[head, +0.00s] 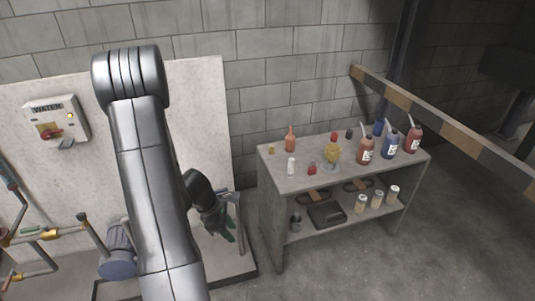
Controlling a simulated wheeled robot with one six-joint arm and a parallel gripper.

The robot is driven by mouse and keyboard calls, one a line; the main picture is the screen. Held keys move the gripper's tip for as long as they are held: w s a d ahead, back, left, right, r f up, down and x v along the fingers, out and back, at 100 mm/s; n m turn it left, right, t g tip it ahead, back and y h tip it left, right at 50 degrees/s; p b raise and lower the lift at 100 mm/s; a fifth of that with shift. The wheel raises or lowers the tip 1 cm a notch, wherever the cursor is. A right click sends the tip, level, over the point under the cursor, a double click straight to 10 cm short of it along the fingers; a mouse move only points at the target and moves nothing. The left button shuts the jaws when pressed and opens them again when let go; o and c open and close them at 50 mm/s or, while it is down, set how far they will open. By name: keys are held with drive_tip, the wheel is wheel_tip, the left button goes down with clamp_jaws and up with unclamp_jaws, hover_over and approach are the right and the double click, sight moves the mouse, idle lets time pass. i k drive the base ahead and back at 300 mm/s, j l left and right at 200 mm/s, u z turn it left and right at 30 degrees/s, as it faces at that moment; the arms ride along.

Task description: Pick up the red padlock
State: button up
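A small red object (312,169) that looks like the red padlock lies on the top shelf of a grey table (278,165), near its front edge. It is too small to make out its shackle. My gripper (223,232) hangs low to the left of the table, apart from it and well away from the padlock. Its fingers point down and are small and dark, so their opening is unclear. No object shows clearly between them.
A white bottle (291,167) and a yellow item (332,153) flank the padlock. Larger bottles (366,151) stand to the right. The lower shelf holds a dark case (327,214) and jars. A striped barrier (430,115) runs behind the table; pipes (45,234) are at left.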

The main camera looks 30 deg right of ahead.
sight(312, 169)
drive_tip(key=i+l+u, duration=0.2)
drive_tip(key=l+u, duration=0.15)
drive_tip(key=l, duration=1.25)
drive_tip(key=l+u, duration=0.3)
drive_tip(key=l, duration=1.3)
